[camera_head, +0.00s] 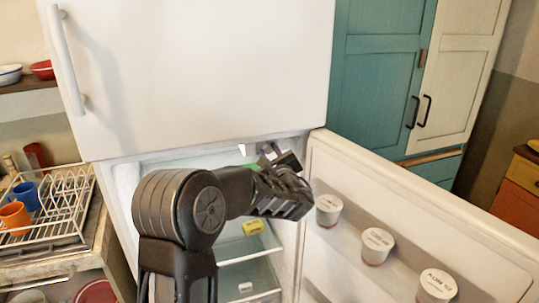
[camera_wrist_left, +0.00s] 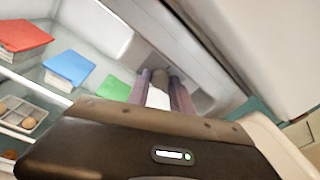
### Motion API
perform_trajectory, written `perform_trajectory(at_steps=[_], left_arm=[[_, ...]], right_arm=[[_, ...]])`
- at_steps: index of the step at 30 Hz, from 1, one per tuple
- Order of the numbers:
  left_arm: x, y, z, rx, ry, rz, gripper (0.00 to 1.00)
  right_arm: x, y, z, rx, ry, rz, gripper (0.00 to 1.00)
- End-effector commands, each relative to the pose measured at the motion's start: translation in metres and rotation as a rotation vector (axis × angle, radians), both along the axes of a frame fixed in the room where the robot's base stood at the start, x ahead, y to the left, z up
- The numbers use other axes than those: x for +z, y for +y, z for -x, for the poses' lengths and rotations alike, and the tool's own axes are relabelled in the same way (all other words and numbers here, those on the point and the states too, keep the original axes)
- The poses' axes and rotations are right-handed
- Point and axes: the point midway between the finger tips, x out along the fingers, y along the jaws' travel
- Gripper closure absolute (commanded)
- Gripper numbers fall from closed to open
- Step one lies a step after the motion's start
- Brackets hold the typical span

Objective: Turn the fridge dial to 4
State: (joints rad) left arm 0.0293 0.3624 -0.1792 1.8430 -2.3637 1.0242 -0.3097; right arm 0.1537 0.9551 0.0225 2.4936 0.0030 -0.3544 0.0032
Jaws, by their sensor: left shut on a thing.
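The white fridge (camera_head: 190,75) stands open in the head view, its lower door (camera_head: 455,232) swung out to the right. My left gripper (camera_head: 268,152) reaches into the top of the fridge compartment. In the left wrist view, my left gripper (camera_wrist_left: 162,92) has its two fingers on either side of a small grey dial (camera_wrist_left: 160,76) and is shut on it. The dial sits on a light grey housing near the compartment's upper edge. Its numbers and pointer cannot be read. In the head view the dial is hidden by the gripper. My right gripper is not in view.
In the wrist view, a red box (camera_wrist_left: 24,38), a blue box (camera_wrist_left: 68,70) and a green item (camera_wrist_left: 114,88) lie on the shelf near the gripper. White tubs (camera_head: 378,245) stand in the open door. A dish rack (camera_head: 60,205) stands at the left.

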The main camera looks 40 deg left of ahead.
Motion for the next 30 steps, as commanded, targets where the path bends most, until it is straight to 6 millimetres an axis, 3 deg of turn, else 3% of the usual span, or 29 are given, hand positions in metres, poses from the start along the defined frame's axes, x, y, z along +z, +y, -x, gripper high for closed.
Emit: perform_trajectory(at_steps=[12,29,30], left_arm=[[0.0000,-0.0013,-0.0010,-0.002,0.216,-0.146,1.00],[-0.0009,-0.0016,-0.0011,-0.002,0.255,-0.173,1.00],[-0.0009,-0.0016,-0.0011,-0.002,0.255,-0.173,0.71]], right_arm=[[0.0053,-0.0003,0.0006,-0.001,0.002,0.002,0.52],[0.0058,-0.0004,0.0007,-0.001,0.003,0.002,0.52],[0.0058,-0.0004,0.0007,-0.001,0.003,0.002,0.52]])
